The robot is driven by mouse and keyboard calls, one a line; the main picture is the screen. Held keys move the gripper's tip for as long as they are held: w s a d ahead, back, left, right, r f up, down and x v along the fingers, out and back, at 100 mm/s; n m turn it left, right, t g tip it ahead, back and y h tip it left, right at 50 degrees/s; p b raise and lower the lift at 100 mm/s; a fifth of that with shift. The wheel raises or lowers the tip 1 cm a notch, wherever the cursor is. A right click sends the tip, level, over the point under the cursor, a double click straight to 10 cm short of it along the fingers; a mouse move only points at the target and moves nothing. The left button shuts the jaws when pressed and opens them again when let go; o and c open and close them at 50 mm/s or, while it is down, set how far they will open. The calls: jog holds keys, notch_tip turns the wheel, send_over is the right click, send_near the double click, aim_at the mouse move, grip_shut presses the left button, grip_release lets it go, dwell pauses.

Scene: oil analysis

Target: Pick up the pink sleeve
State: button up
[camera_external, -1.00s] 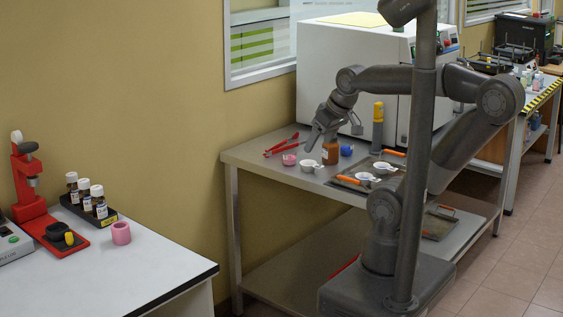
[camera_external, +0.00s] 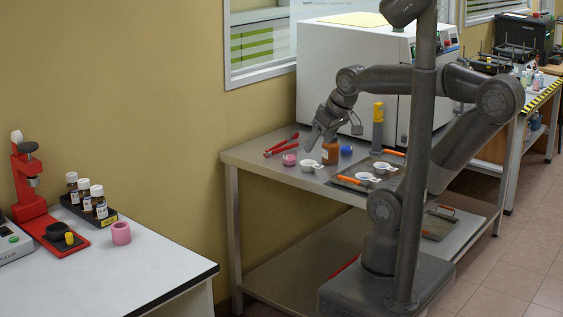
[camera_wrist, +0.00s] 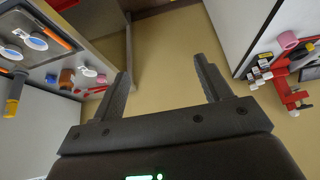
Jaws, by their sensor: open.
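A pink sleeve (camera_external: 121,233), a short hollow ring, stands on the white table at the left in the external view. It also shows at the upper right of the wrist view (camera_wrist: 288,40). A second, smaller pink piece (camera_external: 290,159) sits on the steel table; it shows small in the wrist view (camera_wrist: 101,79). My gripper (camera_external: 335,134) is over the steel table, far to the right of the sleeve on the white table. In the wrist view my gripper (camera_wrist: 162,67) has its fingers wide apart with nothing between them.
A rack of brown bottles (camera_external: 100,208) and a red stand (camera_external: 30,190) are close to the sleeve on the white table (camera_external: 150,270). A gap separates the tables.

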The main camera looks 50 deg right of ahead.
jog(key=w+a+r+n+g+y, duration=0.1)
jog(key=w+a+r+g, duration=0.15)
jog(key=w+a, duration=0.75)
jog(key=w+a+r+n+g, duration=0.1)
jog(key=w+a+r, duration=0.2)
jog(key=w+a, duration=0.75)
jog(key=g+h, duration=0.1)
jog(key=g, duration=0.1)
send_over(121, 233)
jog(key=w+d, duration=0.1)
jog(key=d, duration=0.1)
jog(key=shift+n, duration=0.4)
notch_tip(121, 233, down, 21)
jog(key=shift+w+f, duration=0.1)
jog(key=shift+w, duration=0.05)
jog(key=f, duration=0.5)
jog(key=shift+w+a, duration=0.15)
jog(key=shift+a, duration=0.15)
jog(key=shift+c, duration=0.3)
